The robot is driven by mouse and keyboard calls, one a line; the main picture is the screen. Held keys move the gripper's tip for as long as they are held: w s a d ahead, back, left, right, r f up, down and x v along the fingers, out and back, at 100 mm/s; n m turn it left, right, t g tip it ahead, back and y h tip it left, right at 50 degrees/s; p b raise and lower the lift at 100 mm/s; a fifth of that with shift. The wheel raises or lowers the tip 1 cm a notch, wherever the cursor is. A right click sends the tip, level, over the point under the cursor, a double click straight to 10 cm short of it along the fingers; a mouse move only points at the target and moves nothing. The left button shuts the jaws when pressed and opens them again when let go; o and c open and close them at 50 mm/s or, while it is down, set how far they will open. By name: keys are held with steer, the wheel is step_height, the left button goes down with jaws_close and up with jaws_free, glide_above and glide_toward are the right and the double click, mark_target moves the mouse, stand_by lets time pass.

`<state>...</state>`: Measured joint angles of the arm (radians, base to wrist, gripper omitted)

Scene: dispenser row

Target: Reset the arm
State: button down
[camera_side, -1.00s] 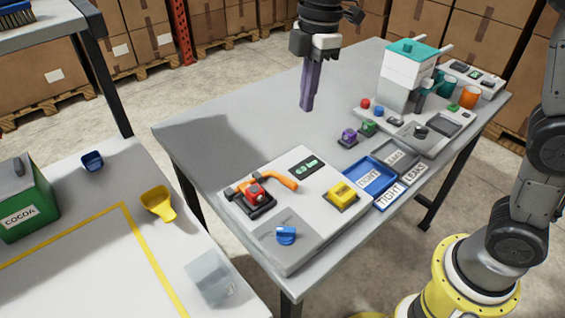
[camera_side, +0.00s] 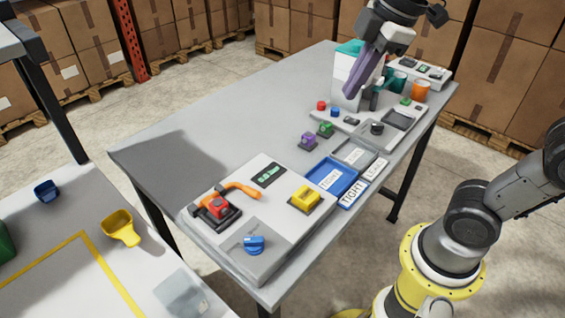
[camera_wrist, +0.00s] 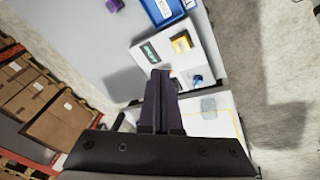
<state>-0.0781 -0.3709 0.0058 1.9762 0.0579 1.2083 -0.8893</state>
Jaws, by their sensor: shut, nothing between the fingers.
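My gripper (camera_side: 349,93) hangs tilted in the air at the far end of the grey table (camera_side: 230,120), in front of the white and teal dispenser (camera_side: 343,82). Its purple fingers are together and nothing shows between them. In the wrist view the shut fingers (camera_wrist: 161,75) point over the table end with the white panel (camera_wrist: 165,45). The gripper hides part of the dispenser.
The white panel carries a red block in an orange-handled clamp (camera_side: 218,207), a yellow block (camera_side: 305,197) and a blue knob (camera_side: 254,243). Blue and grey trays (camera_side: 334,177) lie beside it. Orange (camera_side: 420,90) and teal cups stand by the dispenser. The table's left rear is clear.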

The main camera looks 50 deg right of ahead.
steer(key=s+d+f+m+t+h, duration=0.1)
steer(key=s+d+f+m+t, duration=0.1)
steer(key=s+f+m, duration=0.7)
steer(key=shift+d+m, duration=0.6)
steer(key=shift+m, duration=0.4)
stand_by(0.5)
